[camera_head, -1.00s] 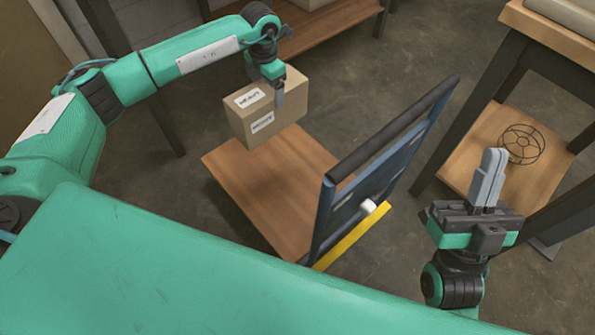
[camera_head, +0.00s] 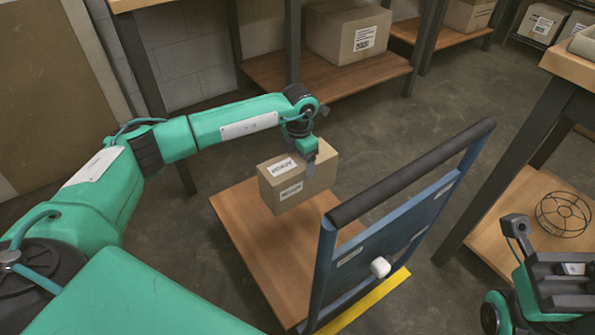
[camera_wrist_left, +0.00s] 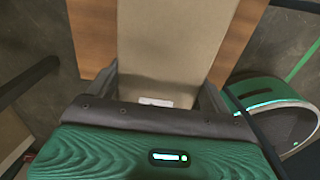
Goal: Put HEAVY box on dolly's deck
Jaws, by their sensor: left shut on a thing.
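The cardboard box (camera_head: 290,186) with white labels appears over the far part of the dolly's wooden deck (camera_head: 255,250) in the head view. The label print is too small to read surely. I cannot tell whether the box touches the deck. My left gripper (camera_head: 311,165) is shut on the box from above. The left wrist view shows the box (camera_wrist_left: 175,45) between the two fingers (camera_wrist_left: 160,92), with deck wood (camera_wrist_left: 93,40) beyond it. My right gripper (camera_head: 565,280) is at the lower right, partly cut off, its jaw opening unclear.
The dolly's blue frame with a black handle (camera_head: 410,172) rises at the deck's right side. A yellow strip (camera_head: 365,300) lies along its foot. A shelf (camera_head: 385,85) with another box (camera_head: 348,35) stands behind. A table with a wire wheel (camera_head: 563,214) on its lower shelf stands right.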

